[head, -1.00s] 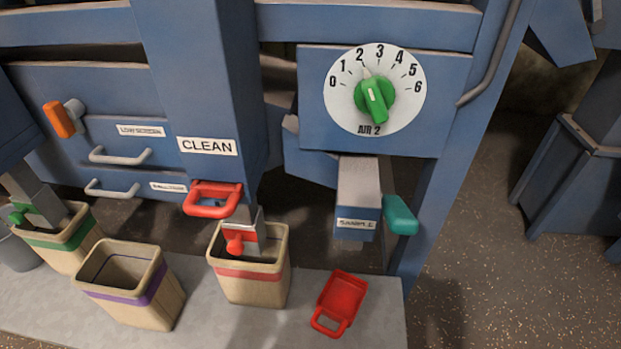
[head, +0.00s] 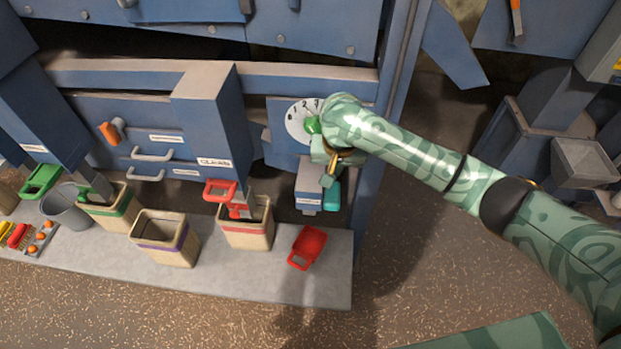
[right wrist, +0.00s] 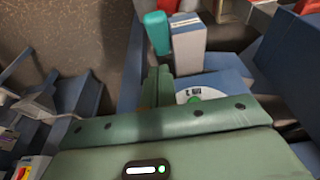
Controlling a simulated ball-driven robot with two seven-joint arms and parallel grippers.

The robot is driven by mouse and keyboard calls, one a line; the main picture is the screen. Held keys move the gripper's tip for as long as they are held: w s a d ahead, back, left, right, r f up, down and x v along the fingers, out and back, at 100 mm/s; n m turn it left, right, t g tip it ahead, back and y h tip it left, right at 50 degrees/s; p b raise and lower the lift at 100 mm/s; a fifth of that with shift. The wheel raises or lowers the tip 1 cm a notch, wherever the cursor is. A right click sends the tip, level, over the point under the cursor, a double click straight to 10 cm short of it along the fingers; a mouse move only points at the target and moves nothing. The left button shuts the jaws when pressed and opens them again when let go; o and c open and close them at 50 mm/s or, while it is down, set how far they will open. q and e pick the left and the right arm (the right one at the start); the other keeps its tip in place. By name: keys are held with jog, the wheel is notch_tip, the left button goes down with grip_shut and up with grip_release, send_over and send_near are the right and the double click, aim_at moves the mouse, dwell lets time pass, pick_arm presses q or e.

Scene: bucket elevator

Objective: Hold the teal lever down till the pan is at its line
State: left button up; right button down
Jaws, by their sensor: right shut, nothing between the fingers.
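The teal lever (head: 332,196) sticks out at the right side of the sample spout (head: 309,188), below the dial. In the right wrist view the lever (right wrist: 157,32) stands beside the spout (right wrist: 188,42). My right gripper (head: 328,180) is shut and empty, its tips just above the lever. In the right wrist view its fingers (right wrist: 157,86) point at the lever with a small gap showing. The red pan (head: 310,243) lies on the bench below the spout; its inside looks plain red, and I cannot make out a line. My left gripper is not in view.
The white AIR 2 dial (head: 298,122) with a green knob is partly covered by my right arm. A red-banded bin (head: 246,237) and a purple-banded bin (head: 166,248) stand left of the pan. The bench's right end (head: 335,285) is clear.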

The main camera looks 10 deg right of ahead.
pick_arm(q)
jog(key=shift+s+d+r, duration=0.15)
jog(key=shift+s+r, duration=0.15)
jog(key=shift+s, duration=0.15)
pick_arm(e)
jog(key=shift+w+r, duration=0.3)
jog(key=shift+r, duration=0.5)
jog(key=shift+f, duration=0.1)
jog(key=b, duration=0.6)
send_over(332, 198)
jog(key=w, duration=0.1)
jog(key=f, duration=1)
jog(key=shift+d+f, duration=0.15)
jog(key=shift+d, duration=0.05)
jog(key=shift+s+a+f+b, duration=0.2)
jog(key=shift+s+f+b, duration=0.1)
jog(key=shift+s+f, duration=0.7)
jog(key=shift+f, duration=0.3)
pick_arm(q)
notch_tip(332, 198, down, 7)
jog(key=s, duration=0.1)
pick_arm(e)
jog(key=shift+a, duration=0.1)
